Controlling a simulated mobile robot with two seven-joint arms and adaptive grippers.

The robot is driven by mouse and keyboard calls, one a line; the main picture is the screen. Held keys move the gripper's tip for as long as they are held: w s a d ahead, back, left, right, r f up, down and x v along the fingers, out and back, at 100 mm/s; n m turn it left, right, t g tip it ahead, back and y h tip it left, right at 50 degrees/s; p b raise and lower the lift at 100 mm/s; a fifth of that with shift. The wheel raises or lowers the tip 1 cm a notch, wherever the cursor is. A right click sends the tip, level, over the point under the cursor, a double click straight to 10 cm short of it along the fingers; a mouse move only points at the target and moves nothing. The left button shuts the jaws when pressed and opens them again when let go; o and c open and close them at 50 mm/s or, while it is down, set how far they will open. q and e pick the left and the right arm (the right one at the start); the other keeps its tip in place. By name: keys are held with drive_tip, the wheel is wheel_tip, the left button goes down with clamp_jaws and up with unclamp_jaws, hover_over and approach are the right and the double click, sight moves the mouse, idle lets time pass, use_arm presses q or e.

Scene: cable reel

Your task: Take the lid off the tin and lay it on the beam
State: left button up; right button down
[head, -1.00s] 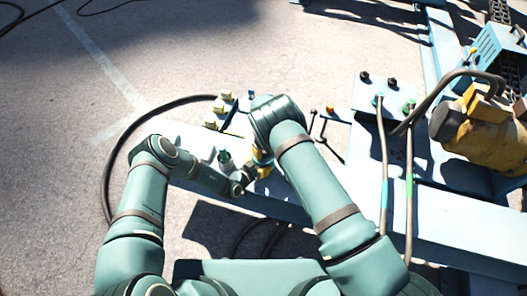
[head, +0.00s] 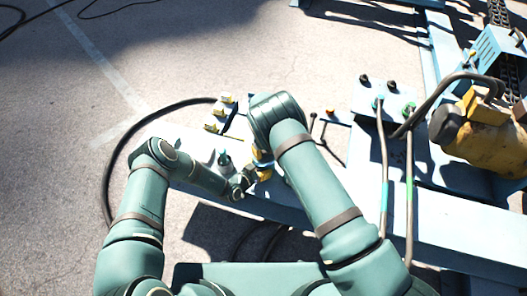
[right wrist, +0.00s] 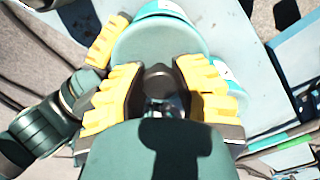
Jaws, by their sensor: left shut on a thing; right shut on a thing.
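The teal round lid (right wrist: 160,42) with a dark knob (right wrist: 158,78) fills the upper middle of the right wrist view. My right gripper (right wrist: 160,88) is shut on the knob, a yellow-padded finger on each side. Pale blue and white edges of the tin (right wrist: 228,73) show past the lid; whether lid and tin touch, I cannot tell. My left gripper (head: 245,182) is shut on the tin from the left, low over the beam (head: 425,222). One of its yellow pads shows at left in the right wrist view. My right arm mostly hides the tin in the head view.
A teal bottle-like object (head: 224,159) stands on the beam just beyond my left gripper. Several yellow-topped parts (head: 218,115) are behind it. A box with two upright cables (head: 383,165) and a yellow motor (head: 485,140) are at right. The beam's right stretch looks clear.

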drive_tip(key=shift+r, duration=2.05)
use_arm(q)
drive_tip(key=o, duration=1.2)
drive_tip(key=shift+a, duration=0.1)
